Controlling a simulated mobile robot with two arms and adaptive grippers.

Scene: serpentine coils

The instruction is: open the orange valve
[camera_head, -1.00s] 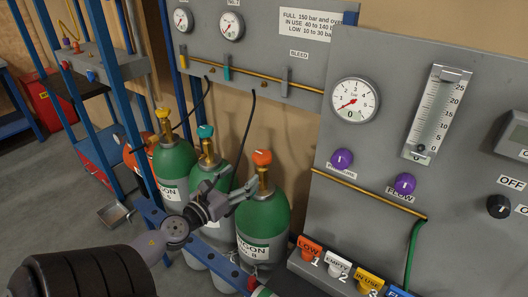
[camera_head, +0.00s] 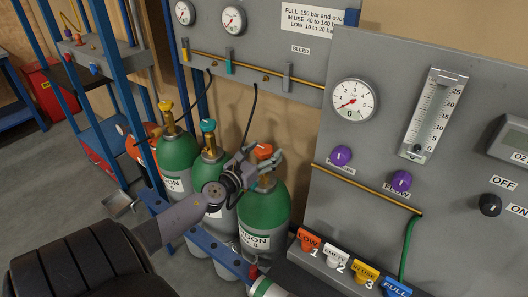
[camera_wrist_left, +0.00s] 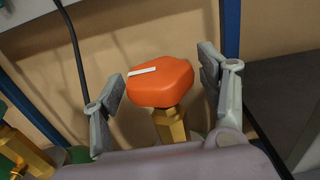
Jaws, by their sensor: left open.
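The orange valve (camera_head: 262,151) is a rounded knob on a brass stem on top of the right-hand green gas cylinder (camera_head: 264,213). In the left wrist view the orange valve (camera_wrist_left: 160,82) shows a white bar mark on its top. My left gripper (camera_head: 263,165) is at the valve's height, with its fingers open on either side of the knob. In the left wrist view the fingers of the left gripper (camera_wrist_left: 165,90) stand apart from the knob, with a gap on both sides. My right gripper does not show.
Cylinders with a yellow valve (camera_head: 166,105) and a teal valve (camera_head: 208,126) stand to the left behind a blue rail (camera_head: 212,248). A grey panel (camera_head: 420,120) with a gauge and purple knobs is close on the right. A black hose (camera_head: 251,115) hangs behind.

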